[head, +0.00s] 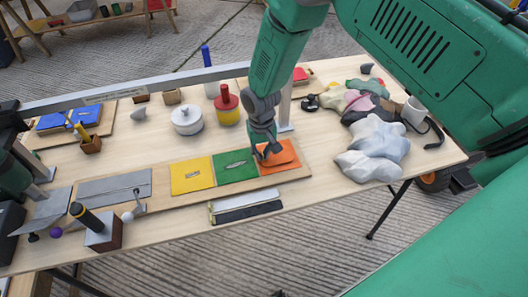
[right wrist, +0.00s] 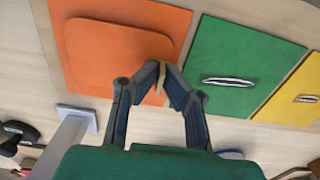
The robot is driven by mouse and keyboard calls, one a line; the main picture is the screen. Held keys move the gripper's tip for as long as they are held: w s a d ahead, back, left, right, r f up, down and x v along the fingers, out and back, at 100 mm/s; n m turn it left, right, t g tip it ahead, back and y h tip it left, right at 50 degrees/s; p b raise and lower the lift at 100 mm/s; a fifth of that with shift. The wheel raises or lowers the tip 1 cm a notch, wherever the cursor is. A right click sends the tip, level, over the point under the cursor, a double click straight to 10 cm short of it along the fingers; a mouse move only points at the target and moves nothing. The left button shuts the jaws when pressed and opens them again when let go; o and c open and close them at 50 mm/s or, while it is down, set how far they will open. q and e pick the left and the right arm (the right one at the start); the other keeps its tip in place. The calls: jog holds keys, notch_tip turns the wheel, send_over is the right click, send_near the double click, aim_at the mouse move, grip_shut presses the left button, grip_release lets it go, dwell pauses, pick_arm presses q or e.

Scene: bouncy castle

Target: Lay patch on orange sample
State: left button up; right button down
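The orange sample (head: 293,168) is the rightmost of three coloured squares, beside the green sample (head: 236,167) and the yellow sample (head: 191,176). An orange patch with rounded corners (right wrist: 120,55) lies over the orange sample in the right wrist view. My right gripper (head: 268,153) is down at the patch's edge on the green sample's side. In the right wrist view its fingertips (right wrist: 166,78) lean together with only a narrow gap. Whether they pinch the patch's edge is unclear. My left arm shows at the left edge in the head view; its fingers are not clear.
The samples lie on a long wooden board (head: 165,199) with grey sheets (head: 113,187) at its left. A white pot (head: 187,121) and a red-and-yellow pot (head: 228,108) stand behind. Crumpled cloths (head: 375,147) lie at right. Pale and black strips (head: 245,207) lie in front.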

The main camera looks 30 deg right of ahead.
jog(key=shift+a+r, duration=0.15)
jog(key=shift+a, duration=0.45)
jog(key=shift+a+r, duration=0.15)
jog(key=shift+a, duration=0.35)
jog(key=shift+d+f, duration=0.2)
jog(key=shift+d, duration=0.5)
jog(key=shift+d+f, duration=0.2)
jog(key=shift+d, duration=0.5)
jog(key=shift+a, duration=0.15)
jog(key=shift+d+f, duration=0.1)
jog(key=shift+d, duration=0.2)
jog(key=shift+s+d+f, duration=0.1)
jog(key=shift+d, duration=0.3)
jog(key=c, duration=1.7)
grip_release()
jog(key=shift+c, duration=0.2)
pick_arm(q)
jog(key=shift+a+f, duration=0.35)
jog(key=shift+a, duration=0.3)
pick_arm(e)
jog(key=shift+o, duration=0.5)
jog(key=shift+a, duration=0.3)
